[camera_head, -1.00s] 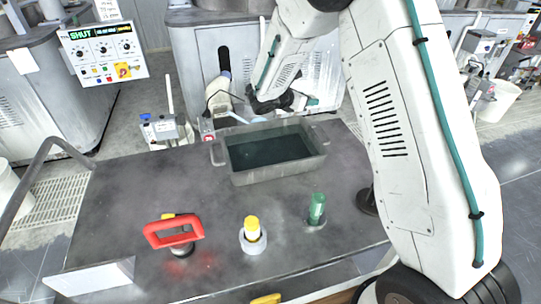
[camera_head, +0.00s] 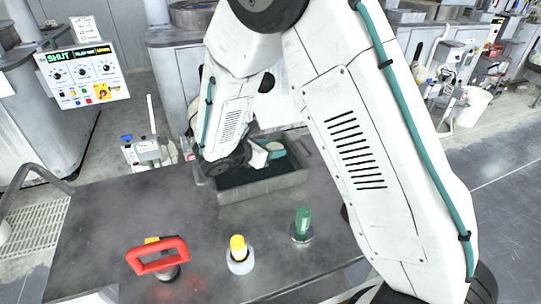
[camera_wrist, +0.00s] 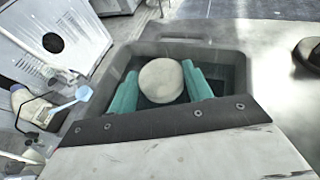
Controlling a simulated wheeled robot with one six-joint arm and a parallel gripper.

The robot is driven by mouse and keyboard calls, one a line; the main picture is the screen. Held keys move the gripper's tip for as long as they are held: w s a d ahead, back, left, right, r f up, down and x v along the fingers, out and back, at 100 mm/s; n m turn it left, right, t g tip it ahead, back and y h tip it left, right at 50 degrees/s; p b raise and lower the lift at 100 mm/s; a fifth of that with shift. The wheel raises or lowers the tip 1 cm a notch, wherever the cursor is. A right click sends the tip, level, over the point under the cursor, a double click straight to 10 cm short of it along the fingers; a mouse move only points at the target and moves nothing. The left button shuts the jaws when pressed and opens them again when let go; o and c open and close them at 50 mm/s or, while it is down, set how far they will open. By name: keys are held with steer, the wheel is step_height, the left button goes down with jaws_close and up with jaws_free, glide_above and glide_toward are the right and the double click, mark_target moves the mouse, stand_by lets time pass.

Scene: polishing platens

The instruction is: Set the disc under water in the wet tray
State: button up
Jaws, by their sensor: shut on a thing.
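The wet tray (camera_head: 262,188) is a grey rectangular basin with dark water, at the back of the dark worktop. In the wrist view, the tray (camera_wrist: 226,46) surrounds my fingers. My gripper (camera_head: 270,155) is over the tray opening. In the wrist view its teal fingers (camera_wrist: 161,88) are shut on a pale round disc (camera_wrist: 161,78). The disc lies between them, inside the tray's outline. I cannot tell whether it touches the water. My arm hides part of the tray in the head view.
On the worktop (camera_head: 110,215) in front stand a red handle (camera_head: 158,256), a yellow-capped piece (camera_head: 238,250) and a green-capped piece (camera_head: 302,226). A control panel (camera_head: 84,75) reading SHUT is at the back left. A blue-ended tool (camera_wrist: 72,100) lies beyond the tray.

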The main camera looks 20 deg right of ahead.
steer(key=shift+f, duration=1.4)
steer(key=shift+f, duration=0.1)
steer(key=shift+f, duration=0.5)
steer(key=o, duration=1)
steer(key=shift+r, duration=0.1)
